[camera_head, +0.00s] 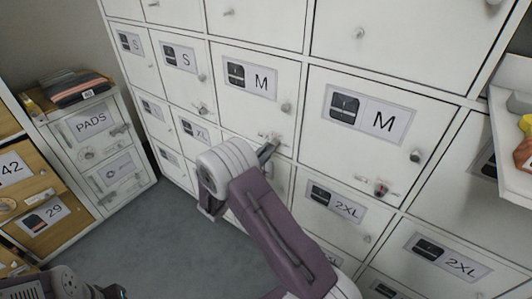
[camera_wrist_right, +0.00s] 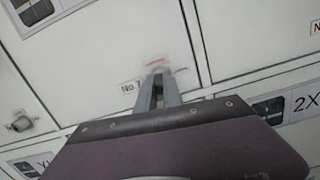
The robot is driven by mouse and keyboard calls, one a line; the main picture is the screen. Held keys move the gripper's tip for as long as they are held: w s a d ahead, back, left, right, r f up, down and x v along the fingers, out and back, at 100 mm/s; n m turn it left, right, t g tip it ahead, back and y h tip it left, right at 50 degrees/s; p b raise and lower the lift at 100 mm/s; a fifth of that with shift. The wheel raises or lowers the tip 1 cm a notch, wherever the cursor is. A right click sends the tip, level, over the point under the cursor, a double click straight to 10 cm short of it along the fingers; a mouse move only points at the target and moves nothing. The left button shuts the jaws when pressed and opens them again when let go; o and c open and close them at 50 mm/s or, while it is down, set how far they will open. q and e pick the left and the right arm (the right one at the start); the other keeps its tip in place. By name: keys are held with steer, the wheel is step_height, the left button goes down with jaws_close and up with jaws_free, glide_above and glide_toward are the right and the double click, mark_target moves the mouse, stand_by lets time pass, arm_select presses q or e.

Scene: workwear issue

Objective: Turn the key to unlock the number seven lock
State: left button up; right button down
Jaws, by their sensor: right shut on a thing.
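The white locker door (camera_head: 255,88) labelled M, left of a second M door, has a small lock plate at its lower right. My right gripper (camera_head: 268,149) is at that plate, its fingers pointing at the door. In the right wrist view the fingers (camera_wrist_right: 160,90) are closed together against the lock area, beside a small number tag (camera_wrist_right: 128,86) that is too blurred to read surely. The key between the fingers is hidden, as is most of the lock. Part of my left arm (camera_head: 65,284) shows at the bottom left; its fingers are not clear.
The right M door (camera_head: 375,119) has a knob and a lock with a red spot (camera_head: 381,188). More lockers surround it. A PADS drawer unit (camera_head: 95,127) with folded items on top stands at left. A white shelf (camera_head: 504,130) juts out at right. The grey floor is clear.

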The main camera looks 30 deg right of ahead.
steer(key=shift+d, duration=0.1)
stand_by(0.4)
steer(key=shift+r+n+p, duration=0.1)
steer(key=shift+n+p, duration=0.2)
steer(key=shift+p, duration=0.2)
steer(key=c, duration=1.5)
jaws_free()
steer(key=shift+f, duration=0.2)
steer(key=shift+o, duration=0.5)
steer(key=shift+w+d+f, duration=0.1)
steer(key=shift+d+f, duration=0.05)
steer(key=shift+d, duration=0.05)
steer(key=o, duration=0.3)
steer(key=shift+a, duration=0.15)
